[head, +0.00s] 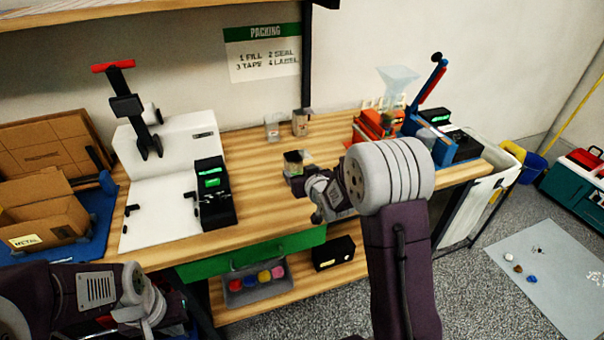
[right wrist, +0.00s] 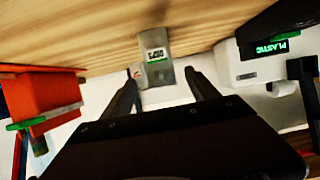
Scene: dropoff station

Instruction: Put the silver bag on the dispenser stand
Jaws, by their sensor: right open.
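A small grey-silver bag (right wrist: 155,58) with a green-edged label stands on the wooden bench in the right wrist view. It appears to be the near bag (head: 293,160) in the head view, partly hidden by my right gripper. My right gripper (head: 302,184) is open, its two fingers (right wrist: 162,82) pointing toward the bag, one on each side in the picture. I see no grip on it. The orange-and-blue device with a clear funnel (head: 397,76) looks like the dispenser stand. My left gripper (head: 150,308) is low at the left, its fingers unclear.
Two more small bags (head: 272,131) (head: 300,122) stand at the back of the bench. A white machine (head: 165,205) with a dark display unit stands left. Cardboard boxes (head: 50,215) are at far left. Bench wood around the bags is mostly clear.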

